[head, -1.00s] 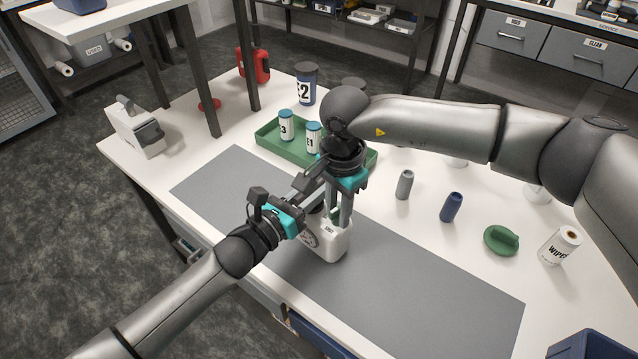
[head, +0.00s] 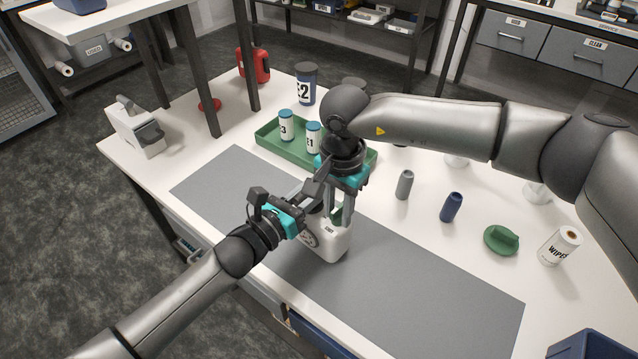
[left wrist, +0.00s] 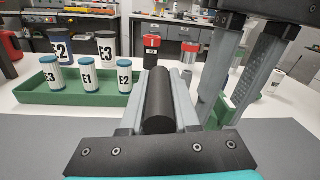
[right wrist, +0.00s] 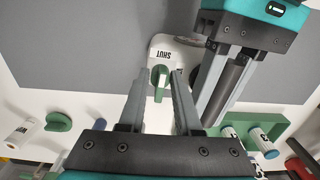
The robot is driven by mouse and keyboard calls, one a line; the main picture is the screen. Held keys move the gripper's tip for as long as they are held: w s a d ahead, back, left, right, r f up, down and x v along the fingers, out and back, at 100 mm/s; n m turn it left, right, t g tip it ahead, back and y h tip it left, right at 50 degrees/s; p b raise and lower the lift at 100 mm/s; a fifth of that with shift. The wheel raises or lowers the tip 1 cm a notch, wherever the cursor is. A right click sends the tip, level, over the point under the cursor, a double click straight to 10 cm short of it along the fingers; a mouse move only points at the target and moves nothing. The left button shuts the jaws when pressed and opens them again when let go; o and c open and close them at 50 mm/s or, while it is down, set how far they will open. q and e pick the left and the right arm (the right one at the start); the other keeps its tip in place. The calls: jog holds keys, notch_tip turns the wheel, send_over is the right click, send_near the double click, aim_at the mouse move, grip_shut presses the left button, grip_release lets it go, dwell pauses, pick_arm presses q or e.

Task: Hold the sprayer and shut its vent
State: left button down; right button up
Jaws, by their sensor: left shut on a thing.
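The white sprayer (head: 335,246) stands on the grey mat. My left gripper (head: 313,196) is shut on its black bar-shaped handle, and the handle (left wrist: 158,100) lies between the fingers in the left wrist view. The green vent knob (right wrist: 158,82) is on the sprayer's top, beside a "SHUT" label (right wrist: 164,54). My right gripper (right wrist: 162,84) points down over the knob, its fingers apart. The knob shows between or just beyond the fingertips; I cannot tell whether they touch it. In the head view the fingers partly hide the knob.
A green tray (head: 275,151) with several blue-capped bottles stands behind the sprayer. A grey bottle (head: 404,184), a blue bottle (head: 451,207), a green object (head: 501,240) and a wipes roll (head: 560,246) stand to the right. The mat's right part (head: 440,300) is clear.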

jog(key=shift+r, duration=3.45)
pick_arm(q)
jog(key=c, duration=0.6)
grip_release()
jog(key=v, duration=1.2)
